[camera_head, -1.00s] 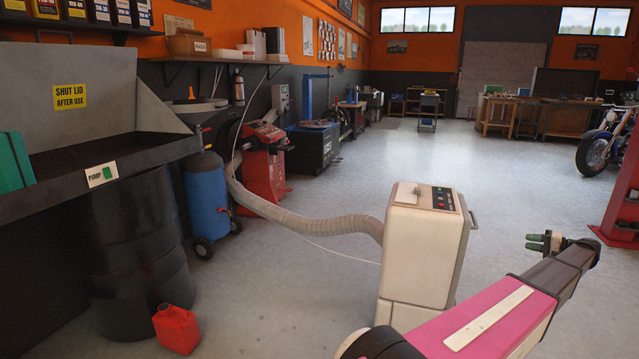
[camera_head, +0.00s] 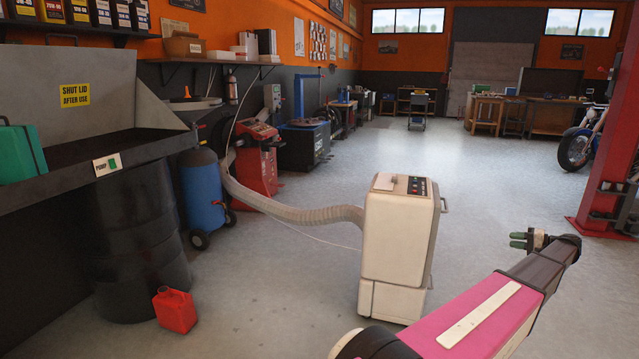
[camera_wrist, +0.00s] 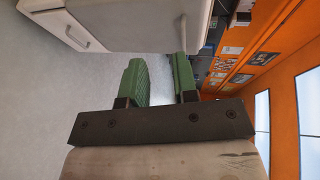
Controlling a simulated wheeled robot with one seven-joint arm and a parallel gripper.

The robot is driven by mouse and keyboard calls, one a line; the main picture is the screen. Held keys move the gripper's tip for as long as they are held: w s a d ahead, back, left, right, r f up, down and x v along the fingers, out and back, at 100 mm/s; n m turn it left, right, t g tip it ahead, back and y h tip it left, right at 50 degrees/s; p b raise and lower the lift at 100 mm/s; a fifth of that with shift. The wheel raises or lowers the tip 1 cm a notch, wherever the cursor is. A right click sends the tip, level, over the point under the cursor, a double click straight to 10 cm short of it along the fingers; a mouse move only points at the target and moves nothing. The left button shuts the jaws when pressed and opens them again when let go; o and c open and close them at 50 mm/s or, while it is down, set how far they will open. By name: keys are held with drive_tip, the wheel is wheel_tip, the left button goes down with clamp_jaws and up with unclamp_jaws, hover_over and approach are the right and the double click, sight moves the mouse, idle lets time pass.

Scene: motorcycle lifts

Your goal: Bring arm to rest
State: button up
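My arm, with a pink link, reaches up from the lower right in the head view. My gripper (camera_head: 518,240) has green fingers pointing left, above the floor and to the right of a white machine (camera_head: 398,240). In the wrist view the two green fingers (camera_wrist: 160,80) stand apart with a clear gap and nothing between them. A white body with a handle, apparently the same machine (camera_wrist: 130,25), shows beyond the fingertips. My gripper looks apart from it.
A ribbed hose (camera_head: 300,213) runs left from the machine. A red can (camera_head: 175,310) stands by a black drum (camera_head: 140,240) at left. A red post (camera_head: 605,170) and a motorcycle (camera_head: 578,148) are at right. The floor (camera_head: 400,155) behind is open.

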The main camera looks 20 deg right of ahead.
drive_tip(key=w+a+f+n+g, duration=0.1)
drive_tip(key=w+a+f+g, duration=0.15)
drive_tip(key=w+a, duration=0.55)
drive_tip(key=w+a+f+g, duration=0.2)
drive_tip(key=w+a+f, duration=0.15)
drive_tip(key=a, duration=0.95)
drive_tip(key=w+a+f+n+g, duration=0.1)
drive_tip(key=w+a+f+g, duration=0.1)
drive_tip(key=w+a, duration=0.6)
drive_tip(key=a+f+n+g+h, duration=0.1)
drive_tip(key=a+f+g, duration=0.1)
drive_tip(key=a, duration=1)
drive_tip(key=a+f+n+g+h, duration=0.1)
drive_tip(key=a+f+n+g, duration=0.1)
drive_tip(key=a, duration=1)
drive_tip(key=s+a+f+n+g+h, duration=0.1)
drive_tip(key=s+a+n+h, duration=0.2)
drive_tip(key=a, duration=1.2)
drive_tip(key=s+a+f+n+g+h, duration=0.1)
drive_tip(key=s+a, duration=0.7)
drive_tip(key=a, duration=0.8)
drive_tip(key=shift+s+n+h, duration=0.15)
drive_tip(key=shift+n+h, duration=0.75)
drive_tip(key=shift+h, duration=0.3)
drive_tip(key=shift+g, duration=0.25)
